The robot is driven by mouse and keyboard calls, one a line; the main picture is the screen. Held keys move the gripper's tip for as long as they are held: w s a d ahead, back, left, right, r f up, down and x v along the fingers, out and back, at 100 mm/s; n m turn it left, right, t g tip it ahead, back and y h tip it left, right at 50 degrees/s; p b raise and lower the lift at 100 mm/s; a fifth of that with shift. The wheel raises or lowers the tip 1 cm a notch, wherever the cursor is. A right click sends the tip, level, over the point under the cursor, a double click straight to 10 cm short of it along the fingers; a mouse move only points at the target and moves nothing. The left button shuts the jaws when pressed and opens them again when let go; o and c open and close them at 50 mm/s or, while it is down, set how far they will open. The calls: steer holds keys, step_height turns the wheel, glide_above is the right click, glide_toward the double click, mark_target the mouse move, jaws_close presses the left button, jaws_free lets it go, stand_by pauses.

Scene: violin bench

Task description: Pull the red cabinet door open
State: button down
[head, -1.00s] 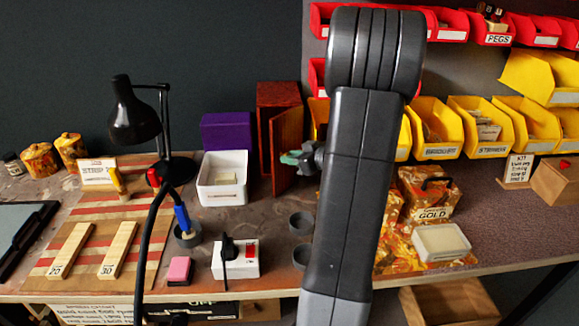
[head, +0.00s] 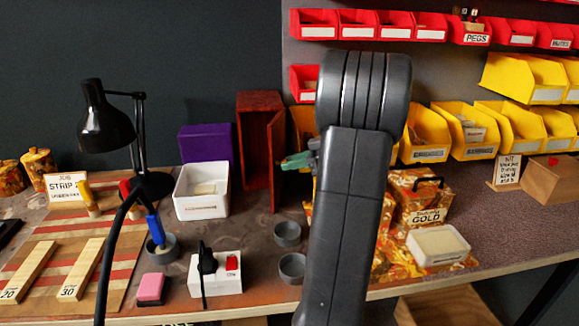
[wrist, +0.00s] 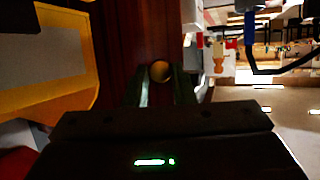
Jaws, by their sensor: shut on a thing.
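The dark red wooden cabinet (head: 257,100) stands at the back of the bench in the head view. Its red door (head: 277,165) stands open, hinged at the right, with its free edge toward me and a dark gap into the cabinet. My gripper (head: 286,163) is at the door's outer right face, its green fingers partly hidden by my arm. In the wrist view my gripper (wrist: 162,88) has its two fingers shut on the round golden knob (wrist: 160,71), against the red-brown door (wrist: 125,35).
A purple box (head: 205,144) and a white tray (head: 201,205) stand left of the door. Two grey cups (head: 288,234) sit in front. Yellow bins (head: 428,132) stand behind and right of my arm. A black lamp (head: 105,125) is farther left.

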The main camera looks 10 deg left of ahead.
steer(key=shift+w+d+r, duration=0.1)
steer(key=shift+d+r, duration=0.05)
steer(key=c, duration=1.2)
jaws_free()
steer(key=shift+d, duration=0.1)
steer(key=v, duration=1.3)
steer(key=shift+d+p, duration=0.3)
steer(key=shift+p, duration=0.05)
steer(key=shift+r, duration=0.15)
